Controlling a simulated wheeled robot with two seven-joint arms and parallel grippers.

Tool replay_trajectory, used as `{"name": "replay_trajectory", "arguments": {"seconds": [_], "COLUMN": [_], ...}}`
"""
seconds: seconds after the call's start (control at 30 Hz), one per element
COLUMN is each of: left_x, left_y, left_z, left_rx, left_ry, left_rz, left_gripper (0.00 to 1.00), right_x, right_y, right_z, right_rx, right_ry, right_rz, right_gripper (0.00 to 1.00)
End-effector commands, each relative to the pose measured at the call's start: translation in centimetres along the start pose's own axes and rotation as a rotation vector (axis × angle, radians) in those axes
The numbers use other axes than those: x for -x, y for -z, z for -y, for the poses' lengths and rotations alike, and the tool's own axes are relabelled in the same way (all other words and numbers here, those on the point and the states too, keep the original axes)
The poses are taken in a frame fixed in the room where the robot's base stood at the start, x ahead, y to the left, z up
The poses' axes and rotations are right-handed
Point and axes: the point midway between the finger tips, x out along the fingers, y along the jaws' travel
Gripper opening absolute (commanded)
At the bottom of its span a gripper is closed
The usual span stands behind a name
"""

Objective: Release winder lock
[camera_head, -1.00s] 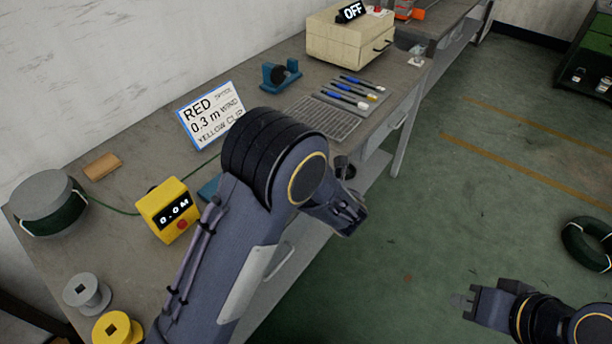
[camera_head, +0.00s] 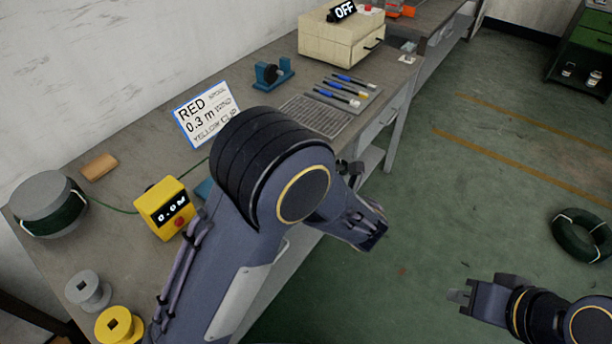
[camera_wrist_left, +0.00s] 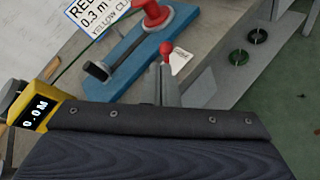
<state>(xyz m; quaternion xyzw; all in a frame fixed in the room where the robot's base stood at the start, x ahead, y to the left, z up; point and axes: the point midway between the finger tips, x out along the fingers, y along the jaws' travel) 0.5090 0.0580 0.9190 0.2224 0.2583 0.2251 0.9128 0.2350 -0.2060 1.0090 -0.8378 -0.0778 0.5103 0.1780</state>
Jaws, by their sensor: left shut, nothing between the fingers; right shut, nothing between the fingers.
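In the left wrist view the winder has a blue base (camera_wrist_left: 135,58), a red spool (camera_wrist_left: 153,14) and a black block (camera_wrist_left: 97,71) at its near end. A lever with a red ball knob (camera_wrist_left: 166,47) rises beside the base. My left gripper (camera_wrist_left: 166,80) is shut and empty, its tips close to the knob; I cannot tell whether they touch. In the head view my left arm hides most of the winder; only a blue corner (camera_head: 205,189) shows. My right gripper (camera_head: 458,296) is shut and empty, away from the bench over the floor.
The order card (camera_head: 206,113) stands behind the winder. The yellow length meter (camera_head: 164,208) reads 0.0 m, left of my arm. A wire drum (camera_head: 47,203), grey spool (camera_head: 88,290), yellow spool (camera_head: 118,325) and blue-handled tools (camera_head: 340,95) are on the bench. The right-hand floor has free room.

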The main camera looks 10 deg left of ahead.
Motion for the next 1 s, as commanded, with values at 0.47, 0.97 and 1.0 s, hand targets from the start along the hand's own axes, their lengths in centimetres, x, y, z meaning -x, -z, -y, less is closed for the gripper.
{"name": "replay_trajectory", "arguments": {"seconds": [0.47, 0.97, 1.0], "left_x": [4.8, 4.6, 4.3], "left_y": [-0.4, -0.2, -0.1], "left_z": [0.0, -0.5, -1.3], "left_rx": [-0.001, 0.027, 0.062], "left_ry": [0.0, -0.004, -0.009], "left_rz": [0.0, -0.021, -0.048], "left_gripper": [0.0, 0.0, 0.0], "right_x": [-0.2, -0.2, -0.2], "right_y": [-0.1, -0.1, -0.1], "right_z": [-0.1, -0.1, -0.1], "right_rx": [0.0, 0.0, 0.0], "right_ry": [0.0, 0.0, 0.0], "right_rz": [-0.001, 0.0, 0.0], "right_gripper": [0.0, 0.0, 0.0]}}
